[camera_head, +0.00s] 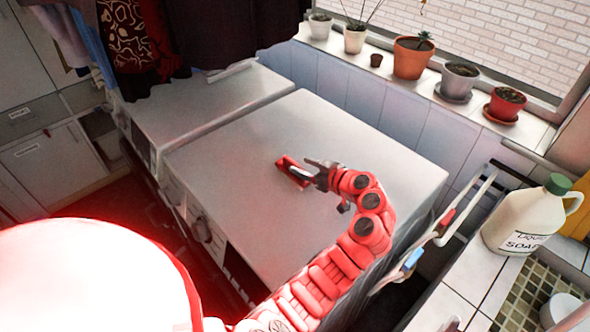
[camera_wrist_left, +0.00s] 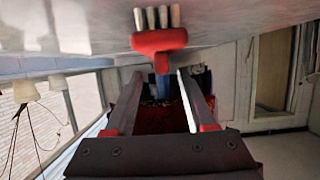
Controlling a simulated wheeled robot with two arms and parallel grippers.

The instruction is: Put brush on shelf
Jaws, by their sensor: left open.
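The brush lies on the grey top of the washing machine in the head view; its red head (camera_head: 288,163) is near the middle of that top. In the left wrist view the brush's red head (camera_wrist_left: 158,40) has pale bristles, and a short blue part shows below it, near the fingertips. My left gripper (camera_head: 316,174) is right beside the brush in the head view. In the wrist view the left gripper's fingers (camera_wrist_left: 160,76) are apart, with the blue part roughly between their tips. My right gripper is out of view.
A white ledge (camera_head: 330,38) below the window holds several potted plants. A rail rack (camera_head: 468,208) with red and blue items stands right of the machine. A liquid soap jug (camera_head: 525,222) stands on the tiled counter (camera_head: 465,298). Dark clothes hang at upper left. The machine top is otherwise clear.

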